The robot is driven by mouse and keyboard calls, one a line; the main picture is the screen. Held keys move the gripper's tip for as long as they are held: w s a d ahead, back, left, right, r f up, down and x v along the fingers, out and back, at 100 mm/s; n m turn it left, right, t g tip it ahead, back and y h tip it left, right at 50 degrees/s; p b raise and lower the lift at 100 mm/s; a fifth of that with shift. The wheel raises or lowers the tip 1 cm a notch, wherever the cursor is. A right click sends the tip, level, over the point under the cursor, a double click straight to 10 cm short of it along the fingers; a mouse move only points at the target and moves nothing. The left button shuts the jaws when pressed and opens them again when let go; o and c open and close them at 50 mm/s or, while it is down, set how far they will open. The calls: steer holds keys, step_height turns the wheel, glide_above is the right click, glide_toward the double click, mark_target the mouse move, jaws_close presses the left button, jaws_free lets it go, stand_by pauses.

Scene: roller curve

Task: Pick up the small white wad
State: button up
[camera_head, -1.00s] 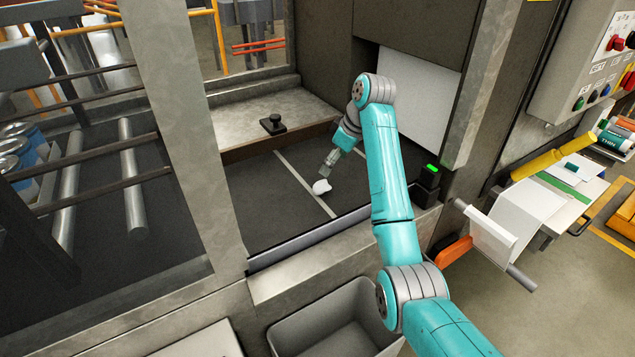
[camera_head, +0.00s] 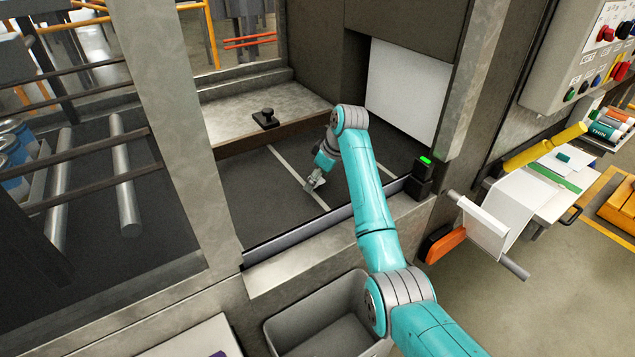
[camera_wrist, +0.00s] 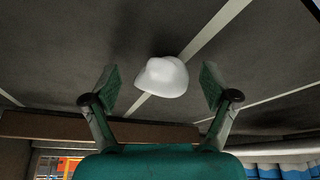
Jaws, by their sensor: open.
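The small white wad (camera_wrist: 162,77) lies on the dark floor of the bay, on a pale line. In the wrist view it sits between and just beyond the tips of my open gripper (camera_wrist: 160,88), with a gap on each side. In the head view my gripper (camera_head: 314,182) is low over the dark floor by the pale line. There the wad is mostly hidden by the gripper, and I cannot tell it apart clearly.
A metal ledge with a black knob (camera_head: 266,117) stands behind the dark floor (camera_head: 255,200). A low front sill (camera_head: 300,240) and a black post with a green light (camera_head: 424,170) border it. A grey bin (camera_head: 325,335) stands in front. Rollers (camera_head: 125,185) lie left.

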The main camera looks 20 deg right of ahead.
steer(key=c, duration=0.9)
